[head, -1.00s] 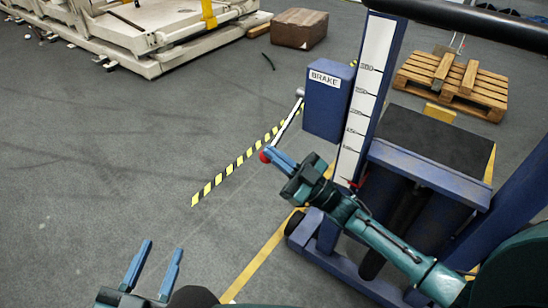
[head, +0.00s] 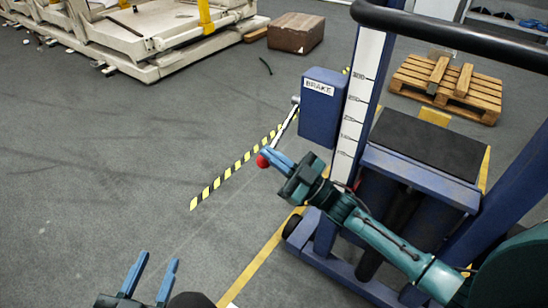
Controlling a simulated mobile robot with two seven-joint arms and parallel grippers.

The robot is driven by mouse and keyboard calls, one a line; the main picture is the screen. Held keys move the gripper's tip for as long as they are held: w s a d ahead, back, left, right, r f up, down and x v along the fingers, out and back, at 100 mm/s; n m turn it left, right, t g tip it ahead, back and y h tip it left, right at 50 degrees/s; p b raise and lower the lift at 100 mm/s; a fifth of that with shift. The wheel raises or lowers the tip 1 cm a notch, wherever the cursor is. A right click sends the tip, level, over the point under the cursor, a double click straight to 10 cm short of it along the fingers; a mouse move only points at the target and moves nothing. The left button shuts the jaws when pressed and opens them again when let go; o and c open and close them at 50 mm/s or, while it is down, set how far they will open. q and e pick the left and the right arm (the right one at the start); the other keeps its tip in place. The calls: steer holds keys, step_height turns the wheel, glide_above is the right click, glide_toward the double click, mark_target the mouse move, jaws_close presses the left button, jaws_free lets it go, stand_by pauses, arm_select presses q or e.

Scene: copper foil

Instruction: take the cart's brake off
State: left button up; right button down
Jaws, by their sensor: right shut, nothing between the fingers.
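The blue cart (head: 390,170) stands at the right with a tall post bearing a white scale. A blue box labelled BRAKE (head: 319,115) is fixed to the post's left side. A silver brake lever (head: 284,127) slants down and left from the box and ends in a red ball knob (head: 262,161). My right gripper (head: 270,155) has its shut blue fingers right at the knob, just above and right of it; I cannot tell if they touch. My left gripper (head: 150,279) is open and empty at the lower left, far from the lever.
A yellow-black striped strip (head: 222,177) lies on the floor behind the lever. A cardboard box (head: 295,33), a wooden pallet (head: 447,85) and a large pale machine frame (head: 150,45) stand further back. The cart's black handle bar (head: 450,32) crosses the upper right. Floor at left is clear.

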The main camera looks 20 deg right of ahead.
steer(key=s+r+v, duration=0.1)
steer(key=v, duration=0.8)
steer(key=shift+s+d, duration=0.1)
steer(key=shift+s, duration=0.05)
